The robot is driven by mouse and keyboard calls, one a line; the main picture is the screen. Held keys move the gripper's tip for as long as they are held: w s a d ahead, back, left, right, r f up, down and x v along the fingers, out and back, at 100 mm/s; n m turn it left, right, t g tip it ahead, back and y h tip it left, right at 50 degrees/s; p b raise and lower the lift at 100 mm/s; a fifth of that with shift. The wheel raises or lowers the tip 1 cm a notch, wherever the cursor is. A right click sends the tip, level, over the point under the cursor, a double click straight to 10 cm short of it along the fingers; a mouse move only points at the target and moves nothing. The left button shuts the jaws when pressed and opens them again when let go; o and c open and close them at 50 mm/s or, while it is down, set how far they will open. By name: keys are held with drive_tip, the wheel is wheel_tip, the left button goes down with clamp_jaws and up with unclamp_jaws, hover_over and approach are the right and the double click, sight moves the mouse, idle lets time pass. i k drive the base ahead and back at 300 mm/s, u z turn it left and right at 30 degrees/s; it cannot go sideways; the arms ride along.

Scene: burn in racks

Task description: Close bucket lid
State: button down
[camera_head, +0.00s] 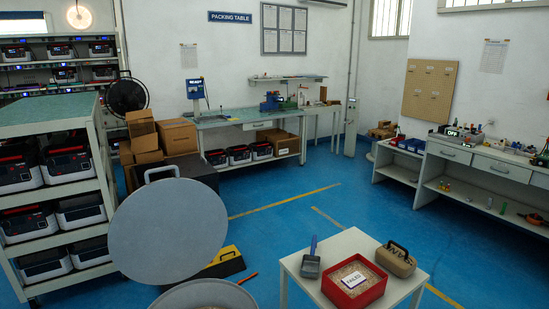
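A large round grey lid (168,232) with a loop handle (162,172) at its top edge stands raised in the lower left of the head view. Its face is turned towards the camera. A bucket (203,285) shows below it and slightly to the right, cut off by the bottom edge of the picture. Only its upper rim and a little of its inside are visible. The lid stands up off the rim and the bucket's mouth is uncovered. The joint between lid and bucket cannot be made out clearly. My gripper is not in view.
A small white table (345,244) to the right holds a red box (353,284), a blue-handled scoop (311,262) and a tan handled block (396,260). A rack (105,165) stands close on the left. A yellow-and-black object (222,262) lies behind the lid. Blue floor beyond is clear.

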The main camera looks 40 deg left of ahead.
sight(167, 231)
drive_tip(key=z, duration=0.15)
drive_tip(key=k, duration=0.1)
drive_tip(key=u, duration=2.2)
drive_tip(key=i, duration=1)
drive_tip(key=u, duration=0.05)
